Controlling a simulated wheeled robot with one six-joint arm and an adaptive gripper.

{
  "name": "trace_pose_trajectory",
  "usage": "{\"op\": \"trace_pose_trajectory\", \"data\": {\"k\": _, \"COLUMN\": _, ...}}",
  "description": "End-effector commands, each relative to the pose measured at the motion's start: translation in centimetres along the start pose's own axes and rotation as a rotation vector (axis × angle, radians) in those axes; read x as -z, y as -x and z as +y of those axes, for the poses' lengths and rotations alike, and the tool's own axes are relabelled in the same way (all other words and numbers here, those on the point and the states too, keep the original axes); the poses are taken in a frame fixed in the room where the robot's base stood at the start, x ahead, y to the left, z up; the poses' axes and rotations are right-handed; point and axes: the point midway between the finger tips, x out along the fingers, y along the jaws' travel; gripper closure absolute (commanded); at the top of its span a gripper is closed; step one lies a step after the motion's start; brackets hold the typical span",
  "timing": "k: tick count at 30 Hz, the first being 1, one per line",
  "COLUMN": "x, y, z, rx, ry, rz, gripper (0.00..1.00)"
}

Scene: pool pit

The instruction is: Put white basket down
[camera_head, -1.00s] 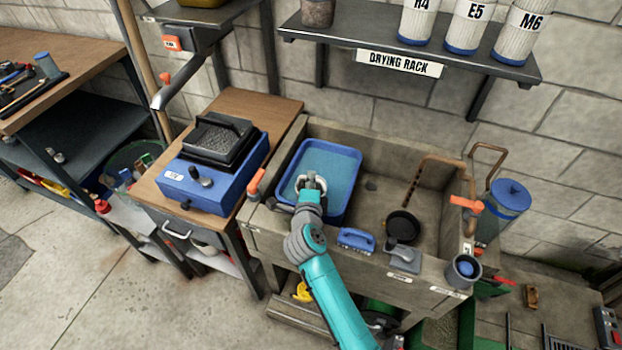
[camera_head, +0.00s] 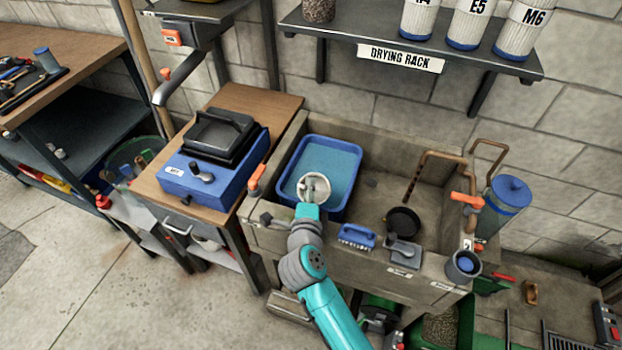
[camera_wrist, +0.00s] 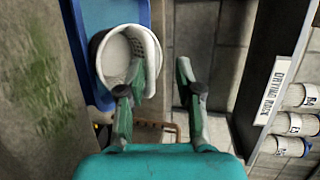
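The white basket (camera_head: 322,184) is a small round vessel at the end of my gripper (camera_head: 314,200), over the front part of the blue tub (camera_head: 352,190) in the sink. In the wrist view the white basket (camera_wrist: 110,62) shows its open mouth and a perforated inner wall. My gripper (camera_wrist: 160,75) has its fingers spread there. The left finger overlaps the basket's mouth; the right finger stands outside its wall with a gap. I cannot tell whether the basket rests on the tub or hangs above it.
The stone sink (camera_head: 375,225) holds a black pan (camera_head: 404,221); a blue brush (camera_head: 356,236) lies on its front edge. A blue machine (camera_head: 215,175) stands on the wooden bench at left. The drying rack shelf (camera_head: 480,52) with white containers overhangs behind.

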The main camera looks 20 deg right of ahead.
Motion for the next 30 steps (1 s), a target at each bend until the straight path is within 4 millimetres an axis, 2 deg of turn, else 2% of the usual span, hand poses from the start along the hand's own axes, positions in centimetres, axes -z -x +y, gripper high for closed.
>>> {"op": "trace_pose_trajectory", "data": {"k": 3, "x": -0.1, "y": 2.1, "z": 0.1, "rx": 0.0, "ry": 0.001, "rz": -0.003, "gripper": 0.66}}
{"op": "trace_pose_trajectory", "data": {"k": 9, "x": 0.0, "y": 4.0, "z": 0.1, "rx": -0.001, "ry": 0.001, "rz": -0.001, "gripper": 0.66}}
{"op": "trace_pose_trajectory", "data": {"k": 30, "x": 0.0, "y": 4.4, "z": 0.0, "rx": 0.0, "ry": 0.0, "rz": 0.0, "gripper": 0.66}}
